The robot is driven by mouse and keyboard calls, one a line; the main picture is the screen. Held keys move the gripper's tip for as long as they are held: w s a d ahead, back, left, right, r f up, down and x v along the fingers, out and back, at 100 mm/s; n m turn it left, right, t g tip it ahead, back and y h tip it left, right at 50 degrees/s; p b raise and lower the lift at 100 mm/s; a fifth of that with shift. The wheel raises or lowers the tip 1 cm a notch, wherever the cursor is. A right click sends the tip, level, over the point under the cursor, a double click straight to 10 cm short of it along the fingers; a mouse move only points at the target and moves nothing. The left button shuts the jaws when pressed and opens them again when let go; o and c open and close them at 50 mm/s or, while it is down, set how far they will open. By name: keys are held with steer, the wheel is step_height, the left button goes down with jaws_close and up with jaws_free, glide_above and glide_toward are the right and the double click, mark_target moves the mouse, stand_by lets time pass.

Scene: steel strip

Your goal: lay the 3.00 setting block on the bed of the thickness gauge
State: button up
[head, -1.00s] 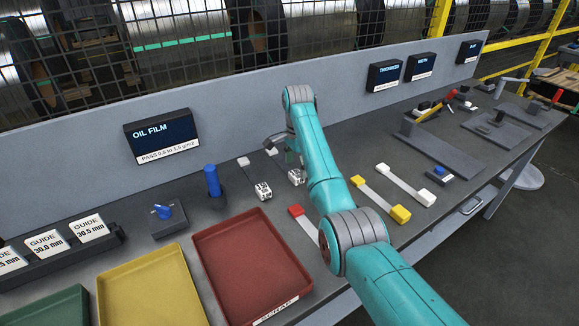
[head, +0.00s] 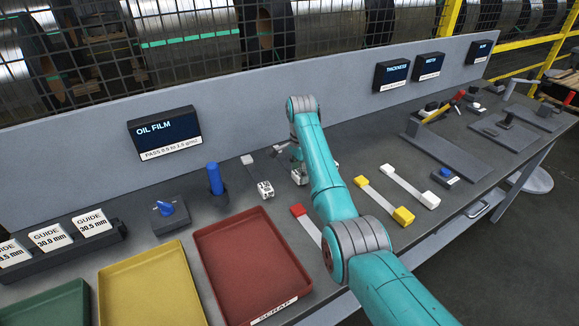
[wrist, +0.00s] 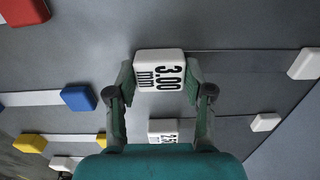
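The 3.00 setting block (wrist: 160,70) is white with black "3.00 mm" lettering. In the wrist view it lies between the two fingertips of my gripper (wrist: 160,76). One finger is on each side, close against the block's edges; I cannot tell if they press on it. In the head view my gripper (head: 287,155) is low over a white block (head: 298,176), which the arm and fingers partly hide. The thickness gauge bed (head: 445,150) is a dark grey plate at the right of the bench, below the THICKNESS display (head: 392,75).
A second lettered block (wrist: 163,130) is just below in the wrist view, partly covered by my gripper. Another white block (head: 265,189) and a blue-topped post (head: 214,178) stand to the left. Strips with yellow (head: 403,215) and white ends lie right of my arm. A red scrap tray (head: 208,240) is in front.

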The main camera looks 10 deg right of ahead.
steer(key=shift+r, duration=2.5)
steer(key=shift+d, duration=0.1)
